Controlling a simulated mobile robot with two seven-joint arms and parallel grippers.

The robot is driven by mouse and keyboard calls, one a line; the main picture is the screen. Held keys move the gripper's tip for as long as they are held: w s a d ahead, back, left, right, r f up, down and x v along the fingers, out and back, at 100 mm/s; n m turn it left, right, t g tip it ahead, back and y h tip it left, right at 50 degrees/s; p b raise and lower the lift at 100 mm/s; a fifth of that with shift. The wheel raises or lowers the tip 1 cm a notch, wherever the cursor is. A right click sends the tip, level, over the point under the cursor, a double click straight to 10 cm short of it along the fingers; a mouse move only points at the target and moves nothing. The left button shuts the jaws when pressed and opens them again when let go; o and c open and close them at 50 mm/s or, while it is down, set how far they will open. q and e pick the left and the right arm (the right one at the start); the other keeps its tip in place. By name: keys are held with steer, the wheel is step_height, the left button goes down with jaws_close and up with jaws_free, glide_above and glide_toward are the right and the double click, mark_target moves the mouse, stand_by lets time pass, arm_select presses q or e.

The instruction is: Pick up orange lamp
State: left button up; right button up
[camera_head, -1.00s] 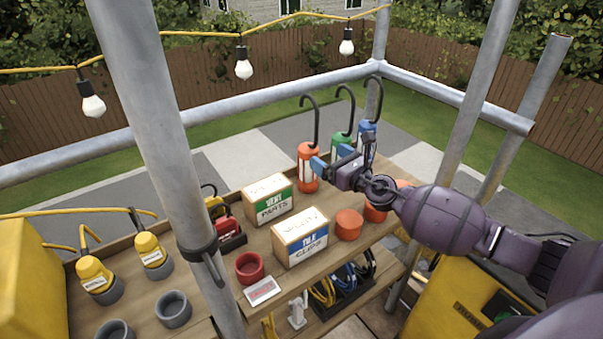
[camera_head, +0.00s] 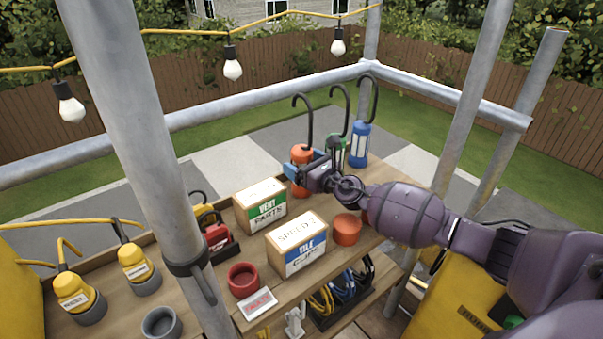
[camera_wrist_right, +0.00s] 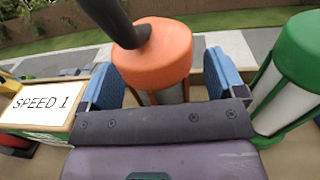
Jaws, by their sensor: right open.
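The orange lamp (camera_head: 302,154) stands upright on the wooden shelf, its black hook rising above it. In the right wrist view the orange lamp (camera_wrist_right: 155,55) fills the middle, with the hook at its top. My right gripper (camera_head: 303,171) is at the lamp's body. Its blue fingers (camera_wrist_right: 163,88) are open, one on each side of the lamp. I cannot tell if either touches it. The lamp's lower part is hidden behind the gripper in the wrist view. My left gripper is not in view.
A green lamp (camera_wrist_right: 295,65) stands close to the right finger. A blue lamp (camera_head: 359,146) stands beyond it. A vent parts box (camera_head: 260,204), a tile clips box (camera_head: 297,244) and an orange cup (camera_head: 347,229) are nearby. A scaffold pole (camera_head: 140,120) rises at left.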

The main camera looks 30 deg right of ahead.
mark_target(302, 96)
steer(key=shift+w, duration=0.2)
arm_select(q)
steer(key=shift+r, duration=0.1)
arm_select(e)
steer(key=shift+c, duration=0.3)
steer(key=shift+r, duration=0.1)
steer(key=c, duration=1.3)
steer(key=shift+r+p, duration=0.3)
steer(key=shift+r, duration=0.2)
step_height(302, 96, up, 4)
steer(key=shift+w+r+p, duration=0.1)
steer(key=shift+r+p, duration=0.05)
steer(key=shift+p, duration=1.1)
step_height(302, 96, up, 7)
steer(key=p, duration=0.4)
steer(key=shift+r, duration=0.2)
step_height(302, 96, up, 6)
steer(key=p, duration=0.3)
steer(key=shift+f, duration=0.2)
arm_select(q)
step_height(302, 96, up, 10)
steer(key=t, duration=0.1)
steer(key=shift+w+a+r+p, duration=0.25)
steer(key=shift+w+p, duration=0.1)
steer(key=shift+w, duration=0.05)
arm_select(e)
steer(key=shift+r, duration=0.85)
